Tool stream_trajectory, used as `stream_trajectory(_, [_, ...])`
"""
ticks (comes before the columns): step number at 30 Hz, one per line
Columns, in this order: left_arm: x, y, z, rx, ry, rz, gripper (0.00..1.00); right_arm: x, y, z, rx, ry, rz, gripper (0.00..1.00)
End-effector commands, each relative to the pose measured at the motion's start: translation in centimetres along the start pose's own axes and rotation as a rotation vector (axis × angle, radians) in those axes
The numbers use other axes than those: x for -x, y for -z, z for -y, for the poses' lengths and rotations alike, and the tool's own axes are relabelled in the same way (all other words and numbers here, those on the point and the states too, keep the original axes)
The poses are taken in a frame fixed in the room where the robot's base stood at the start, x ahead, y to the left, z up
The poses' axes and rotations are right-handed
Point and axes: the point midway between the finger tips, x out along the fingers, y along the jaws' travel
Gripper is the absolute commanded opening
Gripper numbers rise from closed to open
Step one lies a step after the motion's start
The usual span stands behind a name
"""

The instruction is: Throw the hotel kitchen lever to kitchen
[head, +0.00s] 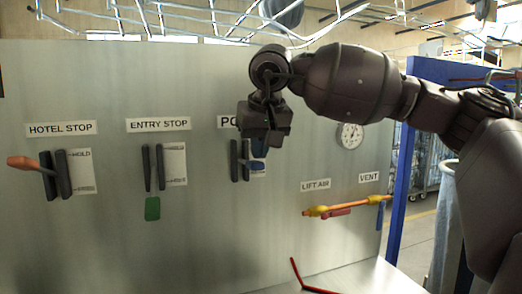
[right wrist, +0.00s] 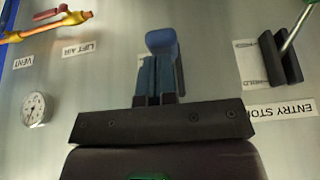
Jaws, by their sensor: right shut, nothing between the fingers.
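No label reading "kitchen" is legible. The "HOTEL STOP" lever has an orange handle (head: 20,163) pointing left from between two dark plates (head: 55,175). My right gripper (head: 259,150) is shut and empty in front of the third lever, whose label is partly hidden and shows only "PO". That lever's blue handle (head: 256,166) shows just below the fingers; in the right wrist view, the blue handle (right wrist: 162,42) is just beyond the closed fingertips (right wrist: 157,60). I cannot tell whether they touch. My left gripper is not in view.
The "ENTRY STOP" lever has a green handle (head: 152,208) hanging down. A round gauge (head: 350,135) and an orange pipe (head: 345,206) under "LIFT AIR" are on the panel's right. A blue post (head: 402,170) borders the panel. The panel's lower left is bare.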

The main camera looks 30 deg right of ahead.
Motion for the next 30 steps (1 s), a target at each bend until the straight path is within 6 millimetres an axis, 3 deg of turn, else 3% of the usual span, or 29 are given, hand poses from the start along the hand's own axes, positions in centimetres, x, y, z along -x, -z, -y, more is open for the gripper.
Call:
stream_trajectory(1, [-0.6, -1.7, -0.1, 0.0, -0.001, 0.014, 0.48, -1.6, -0.7, 0.0, 0.004, -0.002, -0.028, 0.0])
stream_trajectory(10, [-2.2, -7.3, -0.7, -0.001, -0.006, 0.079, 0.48, -4.6, -2.9, 0.1, 0.004, -0.003, -0.276, 0.0])
stream_trajectory(19, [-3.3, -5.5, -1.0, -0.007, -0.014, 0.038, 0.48, -6.6, -4.0, 0.1, 0.001, -0.001, -0.336, 0.0])
stream_trajectory(30, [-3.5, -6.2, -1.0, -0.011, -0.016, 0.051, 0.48, -7.8, -4.4, 0.0, 0.001, 0.0, -0.339, 0.0])
